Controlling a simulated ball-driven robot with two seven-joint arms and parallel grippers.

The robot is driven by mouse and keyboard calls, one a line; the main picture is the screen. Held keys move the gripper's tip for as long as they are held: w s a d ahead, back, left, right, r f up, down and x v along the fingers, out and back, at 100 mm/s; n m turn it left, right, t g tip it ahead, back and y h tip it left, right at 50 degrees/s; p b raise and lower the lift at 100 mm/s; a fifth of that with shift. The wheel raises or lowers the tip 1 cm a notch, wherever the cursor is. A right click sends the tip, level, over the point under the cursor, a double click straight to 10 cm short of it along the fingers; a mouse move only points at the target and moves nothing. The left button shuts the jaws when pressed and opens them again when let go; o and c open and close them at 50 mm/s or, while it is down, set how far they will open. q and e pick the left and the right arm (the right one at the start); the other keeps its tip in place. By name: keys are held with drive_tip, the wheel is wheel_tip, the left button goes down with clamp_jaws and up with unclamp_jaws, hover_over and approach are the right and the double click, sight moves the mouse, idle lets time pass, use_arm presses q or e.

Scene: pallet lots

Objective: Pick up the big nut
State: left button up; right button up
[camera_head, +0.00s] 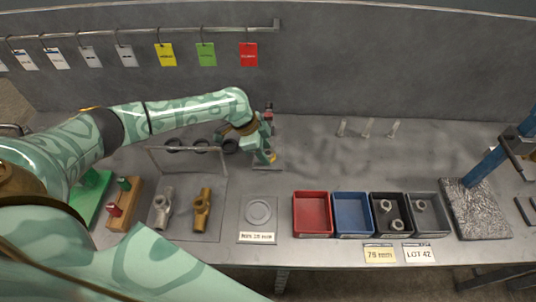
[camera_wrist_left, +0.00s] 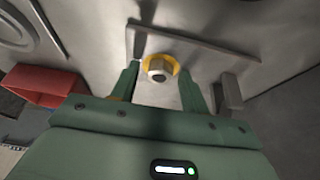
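A metal hex nut (camera_wrist_left: 158,70) with a dark hole and a yellow part around its far side shows in the left wrist view. It is at a flat grey plate (camera_wrist_left: 195,50). My left gripper (camera_wrist_left: 158,80) is open, with one green finger on each side of the nut and a visible gap on both sides. In the head view my left gripper (camera_head: 266,150) is low over the back middle of the bench and mostly hides that nut. Smaller-looking nuts lie in the black bin (camera_head: 377,226) and the grey bin (camera_head: 437,229). My right gripper is not in view.
A red bin (camera_head: 312,231) and a blue bin (camera_head: 352,230) look empty. A blue post (camera_head: 490,168) on a speckled base stands right.

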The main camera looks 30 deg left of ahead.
use_arm(q)
drive_tip(key=c, duration=0.8)
clamp_jaws()
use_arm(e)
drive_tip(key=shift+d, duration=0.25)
